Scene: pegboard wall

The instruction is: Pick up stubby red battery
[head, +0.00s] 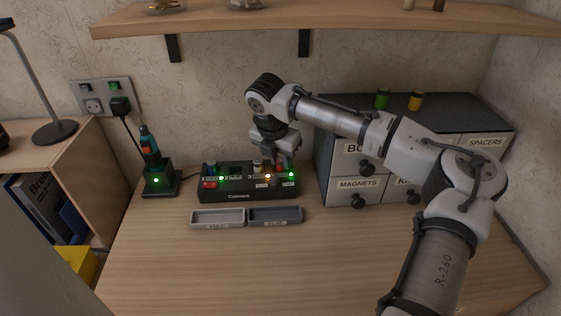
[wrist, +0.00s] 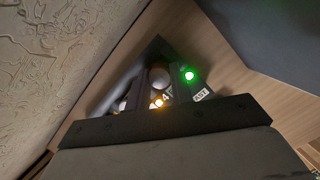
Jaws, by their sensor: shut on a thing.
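In the head view, my gripper (head: 277,158) points down over the right part of the black battery charger (head: 235,194). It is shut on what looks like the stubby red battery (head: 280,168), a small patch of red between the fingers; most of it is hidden. The battery is at the charger's right-hand slots, and I cannot tell whether it is raised. A pale-topped battery (head: 257,164) stands just left of the gripper.
Two shallow trays, light grey (head: 217,226) and dark grey (head: 275,222), lie in front of the charger. A labelled drawer cabinet (head: 345,198) stands close on the right, with green and yellow batteries on top. A screwdriver-like tool (head: 151,152) stands left. The front tabletop is clear.

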